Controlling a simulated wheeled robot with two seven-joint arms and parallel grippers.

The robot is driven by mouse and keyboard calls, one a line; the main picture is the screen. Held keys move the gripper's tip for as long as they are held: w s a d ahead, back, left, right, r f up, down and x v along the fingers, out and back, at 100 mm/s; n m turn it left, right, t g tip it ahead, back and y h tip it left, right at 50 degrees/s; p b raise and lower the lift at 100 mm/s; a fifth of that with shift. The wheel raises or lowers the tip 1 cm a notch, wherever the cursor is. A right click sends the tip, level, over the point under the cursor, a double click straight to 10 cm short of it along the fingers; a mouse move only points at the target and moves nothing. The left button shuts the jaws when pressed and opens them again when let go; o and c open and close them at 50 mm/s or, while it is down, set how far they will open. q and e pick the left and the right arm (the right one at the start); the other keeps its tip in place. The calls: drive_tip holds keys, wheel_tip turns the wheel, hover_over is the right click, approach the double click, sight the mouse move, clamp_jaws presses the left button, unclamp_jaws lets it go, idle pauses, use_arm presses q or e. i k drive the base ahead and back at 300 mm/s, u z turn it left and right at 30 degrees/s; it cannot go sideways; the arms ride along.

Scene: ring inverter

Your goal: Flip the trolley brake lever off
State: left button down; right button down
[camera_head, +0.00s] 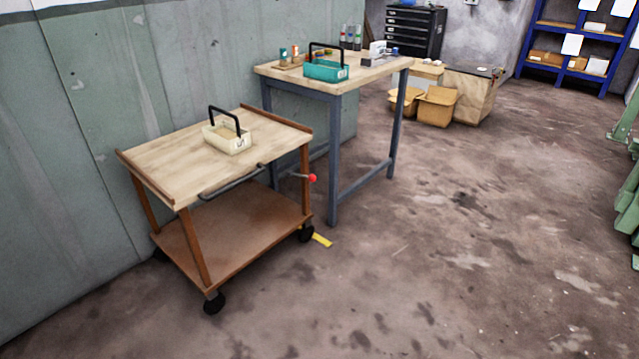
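A wooden two-shelf trolley (185,160) on black wheels stands at the left by the grey-green wall. A lever with a red knob (312,178) sticks out at the trolley's right front corner post, just below the top shelf. The lever's shaft is small and runs about level from the post to the knob. A dark bar handle (232,182) runs along the trolley's front edge. Neither my left nor my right gripper shows in the head view.
A cream caddy (228,139) with a black handle stands on the trolley. A workbench (350,82) behind it bears a teal caddy (326,70). A yellow floor mark (321,240) lies by the right front wheel. Cardboard boxes (437,106) stand behind. The floor (430,260) in front is clear.

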sight(312, 178)
drive_tip(key=u, duration=0.1)
drive_tip(key=i, duration=2.15)
drive_tip(key=u, duration=0.15)
